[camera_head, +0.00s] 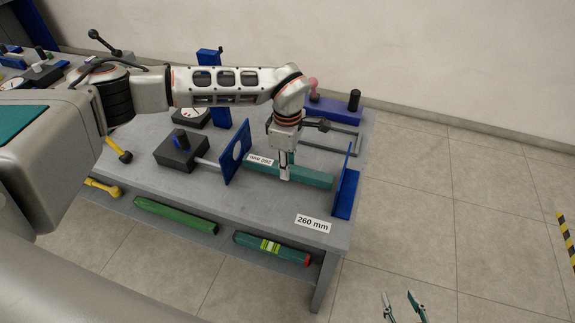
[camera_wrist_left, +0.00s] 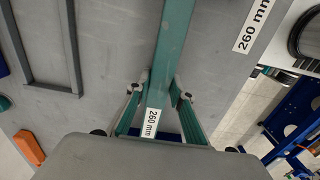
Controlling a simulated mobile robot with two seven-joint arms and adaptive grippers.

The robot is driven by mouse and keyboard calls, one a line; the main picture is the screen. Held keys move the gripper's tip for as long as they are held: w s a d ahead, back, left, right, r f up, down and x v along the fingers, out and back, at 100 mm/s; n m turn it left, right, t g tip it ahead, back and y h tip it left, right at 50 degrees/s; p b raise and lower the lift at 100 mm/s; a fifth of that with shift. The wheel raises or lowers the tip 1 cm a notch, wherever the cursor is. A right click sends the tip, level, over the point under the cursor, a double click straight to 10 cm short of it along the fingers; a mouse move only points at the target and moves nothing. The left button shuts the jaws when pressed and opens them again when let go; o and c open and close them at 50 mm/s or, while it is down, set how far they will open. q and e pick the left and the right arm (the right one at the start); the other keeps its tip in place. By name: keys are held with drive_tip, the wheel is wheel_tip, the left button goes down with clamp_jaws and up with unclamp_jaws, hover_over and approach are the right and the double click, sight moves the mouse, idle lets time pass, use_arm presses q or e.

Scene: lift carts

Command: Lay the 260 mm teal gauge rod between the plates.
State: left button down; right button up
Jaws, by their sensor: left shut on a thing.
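The teal gauge rod (camera_head: 313,177) with its 260 mm label is between the left blue plate (camera_head: 237,153) and the right blue plate (camera_head: 346,192). It runs roughly from one plate to the other; I cannot tell whether it touches them or rests on the table. My left gripper (camera_head: 285,176) is shut on the rod near its middle, from above. In the left wrist view the rod (camera_wrist_left: 174,42) passes between the fingers of the left gripper (camera_wrist_left: 160,91). My right gripper (camera_head: 403,304) is open and empty, low in the head view, beyond the table's front right corner.
A 260 mm label (camera_head: 313,223) lies on the grey table (camera_head: 285,205) near its front edge. A dark block with a blue knob (camera_head: 182,149) stands left of the plates. A green bar (camera_head: 176,214) and a teal rod with a yellow band (camera_head: 290,253) lie on the lower shelf.

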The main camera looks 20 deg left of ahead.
use_arm(q)
drive_tip(key=shift+f+b, duration=0.3)
drive_tip(key=shift+f, duration=0.25)
idle(0.4)
drive_tip(key=c, duration=1.7)
unclamp_jaws()
wheel_tip(320, 180, up, 12)
